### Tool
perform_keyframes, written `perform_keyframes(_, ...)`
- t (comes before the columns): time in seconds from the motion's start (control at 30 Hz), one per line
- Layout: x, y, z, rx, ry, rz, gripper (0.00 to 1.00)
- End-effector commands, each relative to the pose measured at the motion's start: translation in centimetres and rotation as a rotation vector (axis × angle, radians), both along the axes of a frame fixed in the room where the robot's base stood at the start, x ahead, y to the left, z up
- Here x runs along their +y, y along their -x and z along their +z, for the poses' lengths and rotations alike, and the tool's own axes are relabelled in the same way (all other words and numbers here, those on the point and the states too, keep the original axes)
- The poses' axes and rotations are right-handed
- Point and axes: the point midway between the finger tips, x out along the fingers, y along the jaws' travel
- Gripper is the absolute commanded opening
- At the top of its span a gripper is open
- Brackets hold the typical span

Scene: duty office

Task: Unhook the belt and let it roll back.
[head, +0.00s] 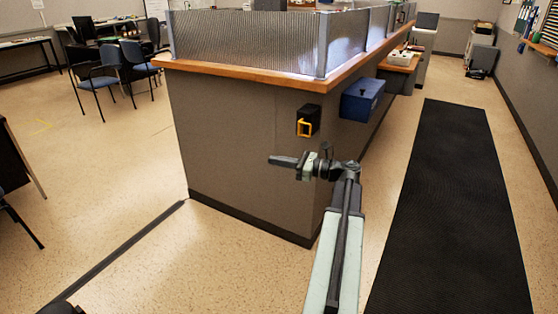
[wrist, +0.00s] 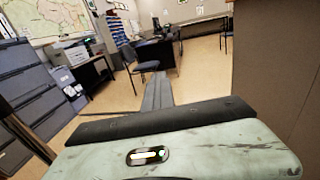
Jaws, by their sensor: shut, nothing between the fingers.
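A small black housing (head: 314,114) is fixed to the side of the grey counter below its wooden edge. I cannot tell whether this is the belt's end, and no stretched length of belt shows in either view. My gripper (head: 272,160) is shut and empty, pointing left in the head view, apart from the housing and lower in the picture. In the wrist view its shut fingers (wrist: 158,92) point out into the room, with neither the housing nor the yellow piece in sight.
The counter (head: 240,140) stands right beside my arm, with a blue box (head: 362,99) on its side. A black mat (head: 450,200) runs along the aisle at right. A dark strip (head: 120,255) crosses the floor at left. Chairs (head: 95,80) stand farther back; open floor lies between.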

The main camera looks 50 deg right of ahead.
Motion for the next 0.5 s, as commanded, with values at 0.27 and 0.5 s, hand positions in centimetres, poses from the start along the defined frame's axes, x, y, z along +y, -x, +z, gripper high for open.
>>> perform_keyframes(0.27,0.04,-0.03,0.0,0.0,0.0,0.001,0.31)
perform_keyframes(0.5,-0.1,0.22,0.0,0.0,0.0,0.0,0.31)
